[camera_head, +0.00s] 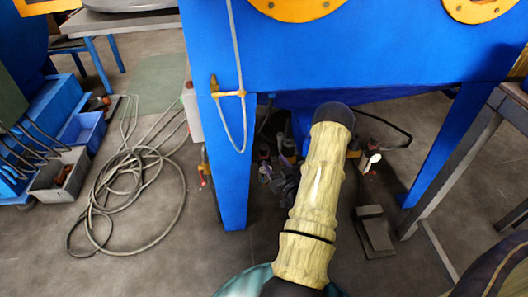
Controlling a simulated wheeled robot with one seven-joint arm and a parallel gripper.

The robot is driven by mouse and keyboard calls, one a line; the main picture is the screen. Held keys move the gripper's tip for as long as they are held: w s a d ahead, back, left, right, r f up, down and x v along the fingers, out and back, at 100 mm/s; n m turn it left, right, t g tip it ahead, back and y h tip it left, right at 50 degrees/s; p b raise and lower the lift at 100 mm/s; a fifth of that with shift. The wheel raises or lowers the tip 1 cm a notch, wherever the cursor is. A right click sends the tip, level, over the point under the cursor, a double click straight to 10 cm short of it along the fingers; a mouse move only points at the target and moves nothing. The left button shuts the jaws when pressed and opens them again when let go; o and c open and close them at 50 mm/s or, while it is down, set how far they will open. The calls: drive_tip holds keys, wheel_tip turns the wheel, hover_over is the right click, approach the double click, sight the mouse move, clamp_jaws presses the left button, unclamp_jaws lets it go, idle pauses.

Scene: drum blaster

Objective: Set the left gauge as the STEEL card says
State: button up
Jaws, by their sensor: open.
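I see no gauge and no STEEL card in this view. My gripper is not in view; only part of my pale yellow arm shows, rising from the bottom middle to a dark rounded end. The blue blasting cabinet (370,55) fills the upper middle and right, with its top cut off by the frame. Two orange-yellow rings are on its front, partly cut off. A thin pale hose (236,45) with a brass-coloured fitting (228,93) hangs down its left front.
A grey hose (138,172) lies coiled on the floor at left. Grey and blue bins (60,172) stand beyond it. A dark pedal-like block (374,232) lies under the cabinet. A grey-framed table (455,150) stands at right. Floor between coil and cabinet leg is clear.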

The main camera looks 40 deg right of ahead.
sight(264, 152)
drive_tip(key=b+x, duration=0.3)
drive_tip(key=x, duration=0.5)
drive_tip(key=shift+w+f, duration=0.1)
drive_tip(key=shift+w, duration=0.15)
drive_tip(key=shift+w+d, duration=0.1)
drive_tip(key=shift+w, duration=0.25)
drive_tip(key=c, duration=0.9)
drive_tip(key=shift+c, duration=0.2)
drive_tip(key=shift+m+h, duration=0.5)
drive_tip(key=shift+h, duration=0.2)
drive_tip(key=shift+m+g+h+p, duration=0.5)
drive_tip(key=shift+h+p, duration=0.2)
drive_tip(key=shift+h, duration=0.1)
drive_tip(key=shift+m+g+h+p, duration=1.45)
drive_tip(key=shift+m+h, duration=0.55)
drive_tip(key=shift+h, duration=0.6)
drive_tip(key=shift+g, duration=0.25)
